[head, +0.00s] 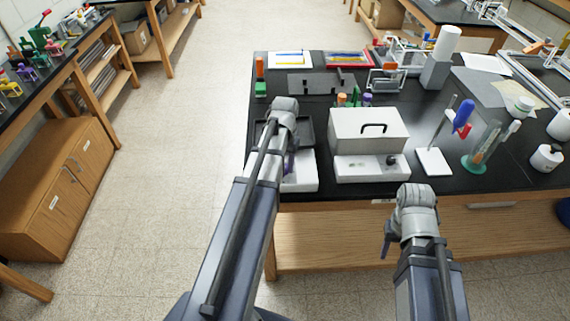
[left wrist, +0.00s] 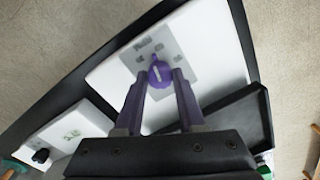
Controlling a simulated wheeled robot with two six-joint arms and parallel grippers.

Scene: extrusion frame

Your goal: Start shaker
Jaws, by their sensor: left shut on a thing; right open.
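The shaker, a white box (head: 303,175) with a dark tray-like platform (head: 308,131), stands at the table's front left corner in the head view. In the left wrist view its white panel (left wrist: 112,72) has a grey printed label and a round purple knob (left wrist: 160,70) with a white pointer line. My left gripper (head: 290,163) is over the front panel. In the left wrist view its purple fingers (left wrist: 161,80) are shut on the knob, one on each side. My right gripper (head: 389,242) hangs in front of the table edge, empty and open; its fingers are mostly hidden.
A white lidded box (head: 368,128) with a black handle stands right of the shaker; its front has a black knob (head: 391,160). A stand with blue and red parts (head: 463,115) and a green-based tube (head: 480,150) are further right. Clear floor lies left of the table.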

